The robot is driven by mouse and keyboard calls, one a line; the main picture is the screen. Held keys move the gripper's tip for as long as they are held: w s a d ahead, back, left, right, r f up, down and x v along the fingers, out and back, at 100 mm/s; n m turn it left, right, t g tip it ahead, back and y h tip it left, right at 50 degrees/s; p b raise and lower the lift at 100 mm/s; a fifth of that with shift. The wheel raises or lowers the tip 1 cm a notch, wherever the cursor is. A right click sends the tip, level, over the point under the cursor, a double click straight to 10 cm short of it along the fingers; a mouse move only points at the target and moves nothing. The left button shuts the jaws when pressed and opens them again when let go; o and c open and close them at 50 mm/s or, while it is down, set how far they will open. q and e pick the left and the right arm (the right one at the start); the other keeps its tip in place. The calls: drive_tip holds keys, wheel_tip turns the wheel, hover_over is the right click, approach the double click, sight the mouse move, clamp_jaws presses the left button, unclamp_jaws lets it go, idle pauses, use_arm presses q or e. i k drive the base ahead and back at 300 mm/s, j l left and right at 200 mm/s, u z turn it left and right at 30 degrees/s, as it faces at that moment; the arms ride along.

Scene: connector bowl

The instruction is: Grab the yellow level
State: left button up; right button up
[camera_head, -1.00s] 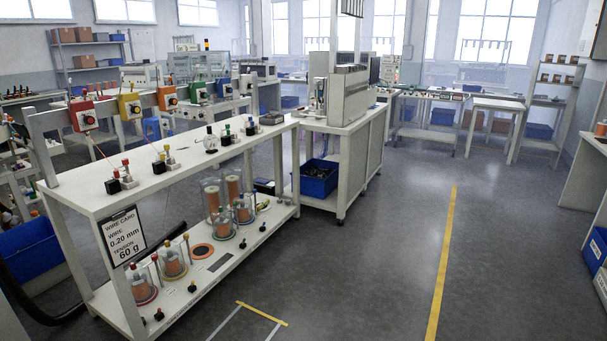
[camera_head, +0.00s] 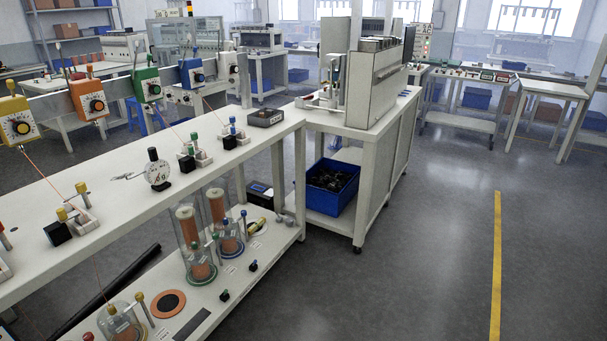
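A small yellow and dark object (camera_head: 257,226) lies on the lower shelf of the long white bench (camera_head: 130,196), near its right end. It may be the yellow level, but it is too small to be sure. Behind it on the same shelf is a dark box (camera_head: 259,193). A yellow box with a dial (camera_head: 17,121) is on the rail at the far left, and yellow-capped posts (camera_head: 73,207) stand on the bench top. Neither of my grippers is in view.
Glass cylinders with copper spools (camera_head: 193,240) stand left of the small yellow object. A blue bin (camera_head: 331,187) sits under the machine table (camera_head: 370,130) just beyond. The grey floor (camera_head: 410,260) right of the bench is clear, with a yellow line (camera_head: 496,265).

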sight(262, 221)
drive_tip(key=i+u, duration=0.2)
drive_tip(key=i, duration=0.25)
drive_tip(key=i+l+u, duration=0.2)
drive_tip(key=i, duration=0.25)
drive_tip(key=i+l+u, duration=0.15)
drive_tip(key=i, duration=0.3)
drive_tip(key=i+l+u, duration=0.15)
drive_tip(key=u, duration=0.55)
